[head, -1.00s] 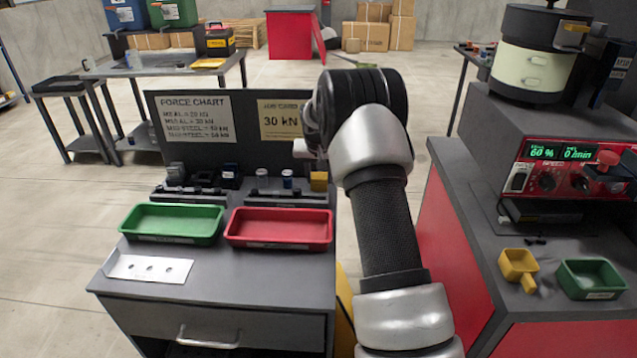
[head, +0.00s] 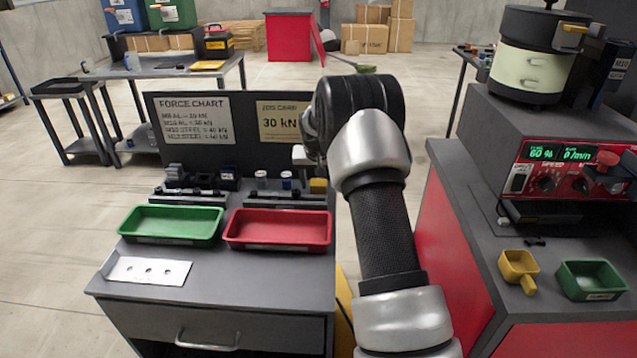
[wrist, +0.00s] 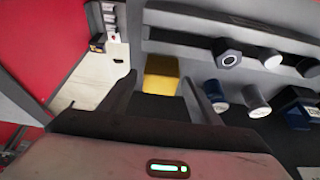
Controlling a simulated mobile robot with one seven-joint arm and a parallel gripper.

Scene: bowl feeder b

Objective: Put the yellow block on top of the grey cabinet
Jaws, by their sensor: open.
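The yellow block (head: 318,186) sits at the right end of the dark rack along the back of the grey drawer cabinet (head: 215,272). In the wrist view the yellow block (wrist: 161,74) shows beyond and between the two dark fingers of my gripper (wrist: 163,90). The fingers are apart with nothing held; I cannot tell how far they reach around the block. In the head view my forearm hides most of the gripper, and only a pale part of it shows just above the block.
A green tray (head: 172,223), a red tray (head: 279,229) and a plate with holes (head: 148,271) lie on the cabinet top. A sign board (head: 243,137) stands behind the rack. On the right, a red bench carries a grey feeder housing (head: 500,115), yellow scoop (head: 518,266) and green bin (head: 590,280).

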